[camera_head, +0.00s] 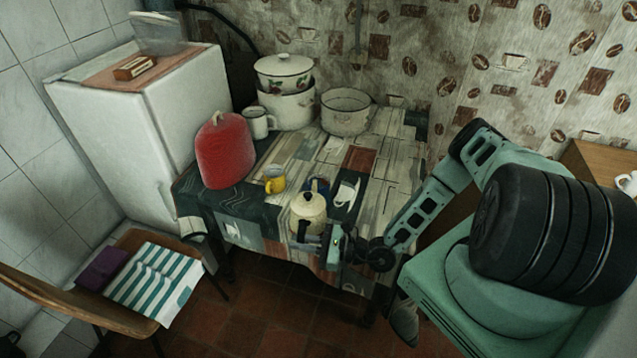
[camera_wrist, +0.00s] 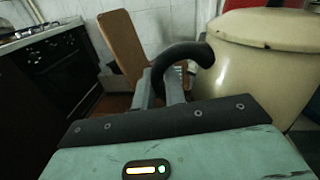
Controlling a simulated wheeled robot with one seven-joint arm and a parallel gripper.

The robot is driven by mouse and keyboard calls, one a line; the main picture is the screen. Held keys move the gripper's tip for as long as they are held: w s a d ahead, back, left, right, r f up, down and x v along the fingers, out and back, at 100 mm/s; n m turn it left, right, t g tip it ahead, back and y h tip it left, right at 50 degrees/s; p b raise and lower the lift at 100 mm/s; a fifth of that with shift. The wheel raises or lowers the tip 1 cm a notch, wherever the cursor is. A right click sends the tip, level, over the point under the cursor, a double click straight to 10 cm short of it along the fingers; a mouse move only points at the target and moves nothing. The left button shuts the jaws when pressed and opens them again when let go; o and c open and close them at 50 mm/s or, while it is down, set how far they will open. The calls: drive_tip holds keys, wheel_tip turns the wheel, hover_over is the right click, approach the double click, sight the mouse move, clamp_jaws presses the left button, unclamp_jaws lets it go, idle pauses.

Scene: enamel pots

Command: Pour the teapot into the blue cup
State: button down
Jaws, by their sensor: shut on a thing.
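The cream teapot (camera_head: 308,214) is near the front edge of the table in the head view, roughly upright with its lid on. My gripper (camera_head: 312,240) is at its near side, shut on its dark handle. In the wrist view the black curved handle (camera_wrist: 183,52) rises between my fingers (camera_wrist: 165,90), and the cream teapot body (camera_wrist: 262,75) fills the right. The blue cup (camera_head: 318,186) stands just behind the teapot in the head view, partly hidden by it. I cannot tell whether the teapot touches the table.
A yellow mug (camera_head: 274,180) stands left of the teapot, with a red padded cover (camera_head: 225,152) further left. A white mug (camera_head: 258,122), stacked pots (camera_head: 285,95) and an open pot (camera_head: 346,112) stand at the back. A white item (camera_head: 346,194) lies right of the cup.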

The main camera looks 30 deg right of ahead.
sight(319, 212)
drive_tip(key=shift+s+a+f, duration=0.1)
drive_tip(key=shift+a+f, duration=0.05)
drive_tip(key=shift+f, duration=0.1)
drive_tip(key=shift+n, duration=0.3)
wheel_tip(319, 212, up, 5)
drive_tip(key=p, duration=0.5)
drive_tip(key=shift+f, duration=0.1)
drive_tip(key=shift+b, duration=0.4)
drive_tip(key=shift+w+d+r+m+t+h+b, duration=0.15)
drive_tip(key=shift+w+m+t+h+b, duration=0.05)
drive_tip(key=shift+m+t+h+b, duration=0.35)
drive_tip(key=shift+w+d+r+m+t+h+b, duration=0.2)
drive_tip(key=shift+m+t+h+b, duration=0.2)
drive_tip(key=shift+b, duration=0.2)
drive_tip(key=d+m+t+h+b, duration=0.1)
drive_tip(key=d+m+h+b, duration=0.1)
drive_tip(key=h, duration=0.1)
drive_tip(key=d+m+t+h+b, duration=0.1)
drive_tip(key=d+m+h+b, duration=0.1)
drive_tip(key=h, duration=0.2)
drive_tip(key=d+m+t+h+b, duration=0.1)
drive_tip(key=d+m+h+b, duration=0.1)
drive_tip(key=h+b, duration=0.1)
drive_tip(key=shift+d+r+m+t, duration=0.1)
drive_tip(key=shift+m+t, duration=0.25)
drive_tip(key=shift+s+d+r+m+h, duration=0.1)
drive_tip(key=shift+d+m+h, duration=0.25)
drive_tip(key=shift+h, duration=0.1)
